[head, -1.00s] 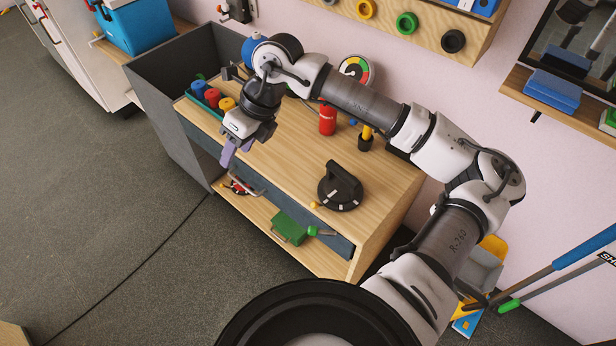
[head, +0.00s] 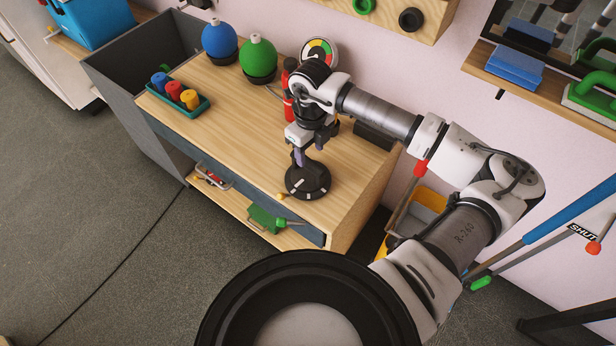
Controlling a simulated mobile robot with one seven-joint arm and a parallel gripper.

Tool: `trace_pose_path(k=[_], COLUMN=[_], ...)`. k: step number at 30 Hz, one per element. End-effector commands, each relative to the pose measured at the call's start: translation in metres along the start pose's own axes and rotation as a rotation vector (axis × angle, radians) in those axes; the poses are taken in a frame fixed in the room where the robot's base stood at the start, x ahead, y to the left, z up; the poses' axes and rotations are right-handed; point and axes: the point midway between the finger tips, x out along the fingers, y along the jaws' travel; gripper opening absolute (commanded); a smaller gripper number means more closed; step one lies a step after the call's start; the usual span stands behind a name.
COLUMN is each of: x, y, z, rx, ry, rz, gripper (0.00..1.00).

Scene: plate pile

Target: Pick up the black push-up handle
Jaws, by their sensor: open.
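The black push-up handle (head: 308,184) stands on the wooden bench top, its round dark base with pale marks flat on the wood. My gripper (head: 309,155) is directly over it, pointing down, with its purple-grey fingers apart. The fingertips are at about the height of the handle's grip. The gripper hides most of the grip, so I cannot tell whether the fingers touch it.
A red cylinder (head: 289,108) stands close behind my gripper. A blue ball (head: 219,38), a green ball (head: 258,56) and a teal tray (head: 165,108) of coloured pieces are at the left. The bench's front middle is clear.

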Motion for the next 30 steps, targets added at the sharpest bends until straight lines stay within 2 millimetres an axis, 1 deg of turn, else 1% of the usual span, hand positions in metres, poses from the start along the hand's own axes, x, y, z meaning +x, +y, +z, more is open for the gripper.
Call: trace_pose_path(k=[5,12,15,22,23,30], x=[0.011,0.044,0.052,0.055,0.055,0.055], y=[0.002,0.005,0.005,0.004,0.004,0.005], z=[0.001,0.003,0.003,0.003,0.003,0.003], rx=[-0.001,0.0,-0.001,-0.001,-0.001,-0.002], ry=[0.0,-0.001,-0.002,-0.002,-0.002,-0.002], rz=[0.003,0.003,0.002,-0.001,-0.001,0.0], gripper=[0.49,0.49,0.49,0.49,0.48,0.17])
